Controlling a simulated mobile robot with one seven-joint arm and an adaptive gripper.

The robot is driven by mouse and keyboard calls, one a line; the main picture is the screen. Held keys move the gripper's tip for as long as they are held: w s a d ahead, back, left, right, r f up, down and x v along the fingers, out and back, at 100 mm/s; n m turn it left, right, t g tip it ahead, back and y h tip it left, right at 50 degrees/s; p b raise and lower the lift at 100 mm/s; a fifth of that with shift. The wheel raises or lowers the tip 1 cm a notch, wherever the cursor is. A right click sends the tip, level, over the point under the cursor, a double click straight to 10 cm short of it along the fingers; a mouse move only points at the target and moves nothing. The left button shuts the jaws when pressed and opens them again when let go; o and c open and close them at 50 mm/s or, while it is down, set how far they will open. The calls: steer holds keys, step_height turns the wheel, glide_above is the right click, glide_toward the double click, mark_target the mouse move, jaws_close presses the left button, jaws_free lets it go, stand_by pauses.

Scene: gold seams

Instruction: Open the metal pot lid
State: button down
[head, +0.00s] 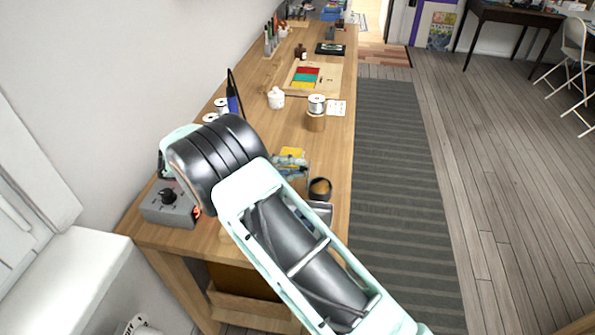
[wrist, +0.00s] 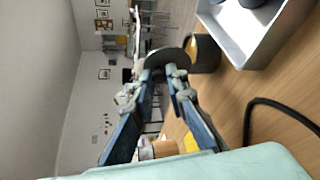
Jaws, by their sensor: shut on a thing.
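My gripper (wrist: 165,76) is shut on a dark round lid (wrist: 166,57), pinched between its fingertips in the wrist view. The dark metal pot (wrist: 207,55) is right beside the lid in that view, with a yellowish patch near its mouth. I cannot tell whether lid and pot still touch. In the head view the pot (head: 320,195) stands near the bench's right edge, its dark round top showing some brown. My gripper (head: 291,166) is just left of and behind it there; the lid is hard to make out.
A grey metal tray (wrist: 238,48) lies close to the pot, and a black cable (wrist: 250,118) runs over the wooden bench (head: 335,125). A grey control box (head: 170,207) stands at left. A wooden cup (head: 316,122) and white jar (head: 276,99) stand farther back.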

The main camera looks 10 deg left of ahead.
steer(key=shift+a+f+h, duration=0.15)
steer(key=shift+a+h, duration=0.05)
steer(key=shift+h, duration=0.2)
steer(key=c, duration=1.9)
jaws_free()
steer(key=v, duration=0.7)
steer(key=shift+a, duration=0.2)
steer(key=shift+s, duration=0.1)
